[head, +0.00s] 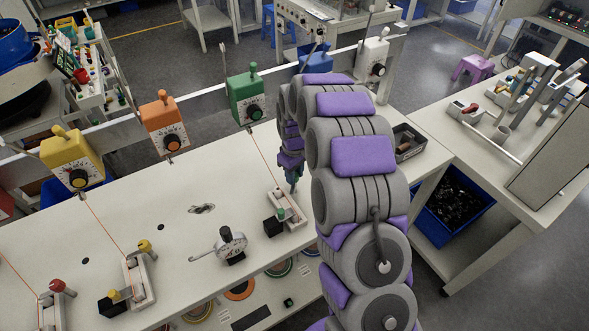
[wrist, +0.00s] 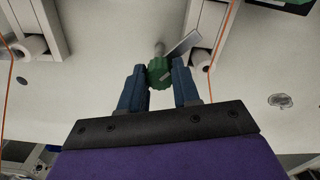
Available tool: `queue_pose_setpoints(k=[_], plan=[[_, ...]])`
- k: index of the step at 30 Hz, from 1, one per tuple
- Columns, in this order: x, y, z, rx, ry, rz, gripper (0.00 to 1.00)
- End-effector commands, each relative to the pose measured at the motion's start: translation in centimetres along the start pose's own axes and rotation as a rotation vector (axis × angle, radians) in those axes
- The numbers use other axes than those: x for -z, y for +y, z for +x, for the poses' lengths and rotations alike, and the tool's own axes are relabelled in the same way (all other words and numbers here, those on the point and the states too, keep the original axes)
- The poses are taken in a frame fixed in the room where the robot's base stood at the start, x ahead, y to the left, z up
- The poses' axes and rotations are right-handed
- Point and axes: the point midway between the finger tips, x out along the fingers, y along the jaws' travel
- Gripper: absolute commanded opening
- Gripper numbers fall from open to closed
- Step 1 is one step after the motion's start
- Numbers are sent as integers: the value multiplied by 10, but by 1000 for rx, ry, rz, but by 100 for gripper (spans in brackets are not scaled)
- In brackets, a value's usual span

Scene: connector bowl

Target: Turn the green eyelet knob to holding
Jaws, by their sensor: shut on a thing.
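The green eyelet knob (wrist: 159,72) shows in the wrist view as a ribbed round knob with a pale mark, in front of a grey post and a thin metal plate. My gripper (wrist: 160,80) is shut on it, with one blue finger on each side. In the head view my gripper (head: 293,184) reaches down to the far end of the fixture with the green part (head: 281,213) at the table's right side; the gripped knob is mostly hidden there by the fingers.
A green tension box (head: 248,100) stands on the rail behind, with an orange wire running down from it. Orange (head: 164,126) and yellow (head: 69,158) boxes stand further left. A dial gauge (head: 231,243) is left of the fixture. Similar fixtures stand at the left.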

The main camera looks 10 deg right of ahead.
Motion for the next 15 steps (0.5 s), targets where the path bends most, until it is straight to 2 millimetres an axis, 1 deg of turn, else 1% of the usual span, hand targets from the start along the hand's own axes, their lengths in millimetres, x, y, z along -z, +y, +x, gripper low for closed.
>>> queue_pose_setpoints(k=[1, 15], plan=[[2, 2, -4, -5, 8, 46, 1], [2, 2, -3, -3, 7, 489, 1]])
